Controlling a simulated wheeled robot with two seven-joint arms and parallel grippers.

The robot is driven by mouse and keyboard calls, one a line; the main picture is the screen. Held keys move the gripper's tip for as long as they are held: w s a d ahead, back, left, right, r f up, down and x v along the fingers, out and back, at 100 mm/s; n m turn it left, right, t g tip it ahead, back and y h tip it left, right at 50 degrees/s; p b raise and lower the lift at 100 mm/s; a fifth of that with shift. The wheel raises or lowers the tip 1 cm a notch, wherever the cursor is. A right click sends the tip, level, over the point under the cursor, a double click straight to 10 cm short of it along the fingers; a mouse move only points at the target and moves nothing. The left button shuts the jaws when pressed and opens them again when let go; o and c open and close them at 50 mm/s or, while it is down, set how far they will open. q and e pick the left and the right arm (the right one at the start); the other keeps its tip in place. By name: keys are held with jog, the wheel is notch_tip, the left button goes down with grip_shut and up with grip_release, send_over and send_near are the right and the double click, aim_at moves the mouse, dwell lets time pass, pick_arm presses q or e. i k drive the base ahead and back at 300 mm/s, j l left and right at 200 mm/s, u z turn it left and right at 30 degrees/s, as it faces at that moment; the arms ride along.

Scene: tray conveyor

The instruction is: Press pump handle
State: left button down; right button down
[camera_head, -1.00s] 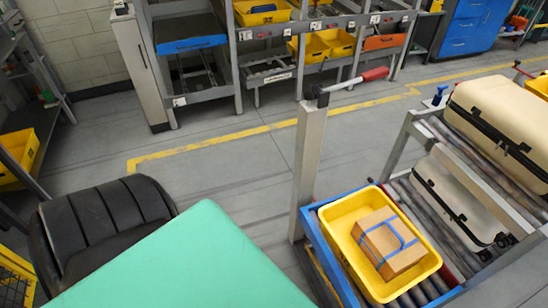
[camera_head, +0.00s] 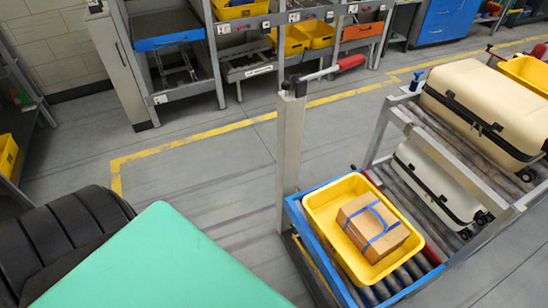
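The pump handle (camera_head: 350,62) has a red grip at the end of a grey lever. The lever sticks out to the right from the top of a grey metal post (camera_head: 290,145) at the left corner of the conveyor. The lever slopes slightly up toward the grip. Nothing touches it. Neither of my grippers shows in the head view.
A yellow tray (camera_head: 318,192) holding a cardboard box (camera_head: 362,235) sits on the roller conveyor with a blue frame (camera_head: 304,228). Two cream cases (camera_head: 490,95) lie on rollers at the right. A green surface (camera_head: 155,265) fills the lower left, beside a black seat (camera_head: 62,235). Open floor lies beyond.

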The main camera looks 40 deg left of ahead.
aim_at(352, 61)
jog(key=l+u, duration=0.25)
jog(key=u, duration=0.15)
jog(key=l+u, duration=0.2)
jog(key=u, duration=0.15)
jog(key=i+u, duration=0.1)
jog(key=i, duration=0.35)
jog(key=k, duration=0.5)
jog(key=z, duration=0.45)
jog(key=i+j+z, duration=0.2)
jog(key=z, duration=0.2)
jog(key=i+j+z, duration=0.1)
jog(key=j+z, duration=1.25)
jog(key=j, duration=0.95)
jog(key=k+j, duration=0.15)
jog(key=j, duration=0.9)
jog(key=z, duration=0.05)
